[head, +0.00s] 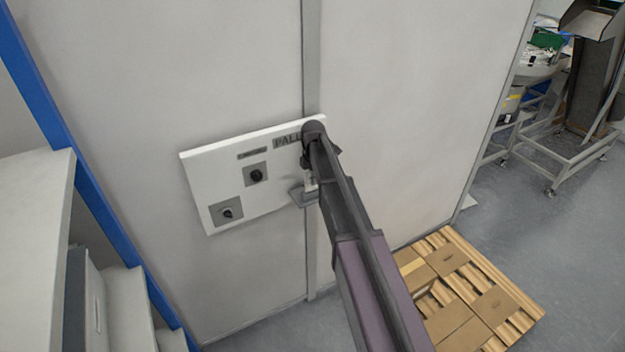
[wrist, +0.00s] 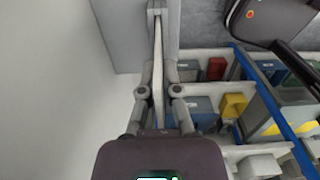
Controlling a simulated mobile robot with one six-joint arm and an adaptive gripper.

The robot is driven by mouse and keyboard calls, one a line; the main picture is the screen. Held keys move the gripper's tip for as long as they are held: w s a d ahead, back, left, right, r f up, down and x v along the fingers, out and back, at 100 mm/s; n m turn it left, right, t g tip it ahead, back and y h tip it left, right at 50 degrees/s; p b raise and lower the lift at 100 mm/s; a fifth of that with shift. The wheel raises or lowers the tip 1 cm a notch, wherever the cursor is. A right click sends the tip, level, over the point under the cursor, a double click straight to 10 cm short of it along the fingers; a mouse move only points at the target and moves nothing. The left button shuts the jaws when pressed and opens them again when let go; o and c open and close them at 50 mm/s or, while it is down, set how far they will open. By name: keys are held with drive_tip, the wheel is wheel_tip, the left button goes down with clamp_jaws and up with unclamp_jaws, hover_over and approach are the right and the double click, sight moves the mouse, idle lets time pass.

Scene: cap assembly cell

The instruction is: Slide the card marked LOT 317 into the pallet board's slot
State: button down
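The pallet board (head: 275,203) is a white panel on the grey wall, with two dark knobs and partly covered "PALL" lettering. My arm hides its right end. A grey holder (head: 301,196) sticks out near the board's lower right; its slot is not clear. My gripper (head: 311,172) is just above it, and in the wrist view (wrist: 159,75) its fingers are closed on both sides of a thin pale card (wrist: 158,50). The card is edge-on, its far end at the grey holder (wrist: 135,45). I cannot tell how deep it sits, and its marking is not readable.
The wall stands close behind the board. A pallet (head: 520,318) with brown cartons lies on the floor at lower right. A blue-framed shelf (head: 90,185) is at the left. Bins, among them a yellow one (wrist: 234,105), show at right in the wrist view.

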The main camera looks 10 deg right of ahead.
drive_tip(key=shift+f+b, duration=0.8)
drive_tip(key=shift+f, duration=0.05)
idle(0.4)
idle(0.4)
drive_tip(key=c, duration=0.7)
unclamp_jaws()
drive_tip(key=shift+r, duration=0.1)
